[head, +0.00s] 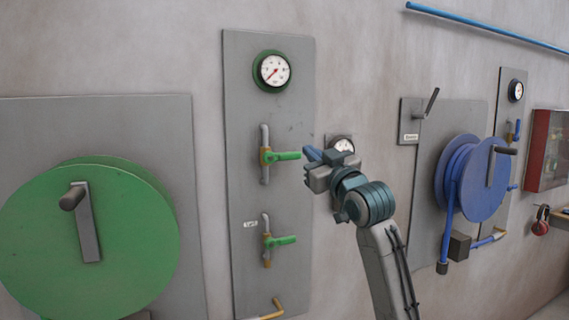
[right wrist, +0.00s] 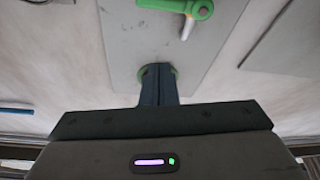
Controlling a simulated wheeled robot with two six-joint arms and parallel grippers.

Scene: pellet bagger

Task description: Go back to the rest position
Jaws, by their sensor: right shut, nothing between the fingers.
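My right gripper (head: 309,153) is raised in front of the wall, with its dark blue fingers shut and empty. In the head view its fingertips appear close to the free end of the upper green valve handle (head: 284,156), which points right. In the right wrist view the shut fingers (right wrist: 158,82) stand apart from a green handle (right wrist: 178,7) at the top edge. A green round rim (right wrist: 173,76) shows partly behind the fingers. My left gripper is not in view.
The grey panel (head: 235,200) carries a green-rimmed gauge (head: 272,71) and a lower green handle (head: 280,241). A big green reel (head: 130,240) sticks out at left. A blue hose reel (head: 480,180) and a red cabinet (head: 541,150) are at right.

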